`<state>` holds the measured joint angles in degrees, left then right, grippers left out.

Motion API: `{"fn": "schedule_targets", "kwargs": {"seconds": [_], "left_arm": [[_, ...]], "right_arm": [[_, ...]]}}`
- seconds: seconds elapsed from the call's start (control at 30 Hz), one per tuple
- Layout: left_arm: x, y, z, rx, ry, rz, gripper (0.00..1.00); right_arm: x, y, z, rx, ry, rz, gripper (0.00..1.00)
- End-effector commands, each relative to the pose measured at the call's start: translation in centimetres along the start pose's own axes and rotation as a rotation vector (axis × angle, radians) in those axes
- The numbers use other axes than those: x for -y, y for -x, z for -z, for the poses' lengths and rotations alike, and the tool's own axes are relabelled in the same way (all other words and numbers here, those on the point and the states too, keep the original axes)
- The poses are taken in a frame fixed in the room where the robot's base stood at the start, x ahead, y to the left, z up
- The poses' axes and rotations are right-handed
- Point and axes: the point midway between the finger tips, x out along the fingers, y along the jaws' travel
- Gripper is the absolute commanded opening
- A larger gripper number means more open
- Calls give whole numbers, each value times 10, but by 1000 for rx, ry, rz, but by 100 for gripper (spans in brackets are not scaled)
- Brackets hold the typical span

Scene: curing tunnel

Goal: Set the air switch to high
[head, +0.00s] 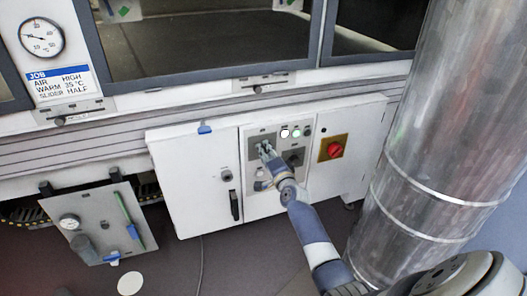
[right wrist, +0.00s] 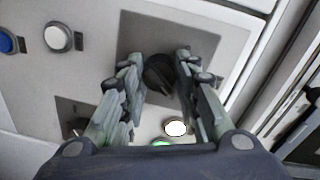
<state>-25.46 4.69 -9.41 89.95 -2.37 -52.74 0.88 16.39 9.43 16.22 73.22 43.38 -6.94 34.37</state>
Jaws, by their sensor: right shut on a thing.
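A control panel (head: 252,201) on the white cabinet carries two dark rotary switches on grey plates. My right gripper (head: 266,150) is at the upper left switch. In the right wrist view, my right gripper (right wrist: 157,62) has its two fingers on either side of this black switch knob (right wrist: 160,74) and is shut on it. The second rotary switch (head: 293,157) sits lower right; part of it shows in the right wrist view (right wrist: 76,128). The labels are too small to read, so I cannot tell the switch's setting. My left gripper is not in view.
A job card (head: 62,82) reads air high, warm 35 °C, slider half. A white lamp (head: 285,133) and a green lamp (head: 296,133) are lit. A red knob (head: 334,150) on yellow and a large metal duct (head: 432,130) stand to the right.

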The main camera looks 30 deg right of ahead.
Motion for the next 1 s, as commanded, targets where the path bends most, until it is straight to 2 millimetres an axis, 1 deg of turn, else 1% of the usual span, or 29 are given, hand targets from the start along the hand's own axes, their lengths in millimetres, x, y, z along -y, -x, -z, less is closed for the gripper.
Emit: {"fn": "schedule_targets", "kwargs": {"seconds": [0.03, 0.13, 0.27, 0.4, 0.93, 0.97, 1.0], "left_arm": [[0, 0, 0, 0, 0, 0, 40], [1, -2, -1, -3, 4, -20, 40], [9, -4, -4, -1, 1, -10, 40], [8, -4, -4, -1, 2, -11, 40], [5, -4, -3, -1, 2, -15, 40], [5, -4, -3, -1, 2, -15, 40], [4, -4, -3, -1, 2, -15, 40]], "right_arm": [[-3, 1, -7, 15, -34, -7, 6], [-3, 1, -7, 19, -92, -6, 6], [-2, 1, -8, 23, -148, -5, 6], [-2, 1, -8, 25, -185, -4, 6], [0, 1, -8, 26, -210, -1, 6], [0, 1, -8, 26, -210, -1, 32], [1, 1, -7, 26, -210, 0, 41]]}}
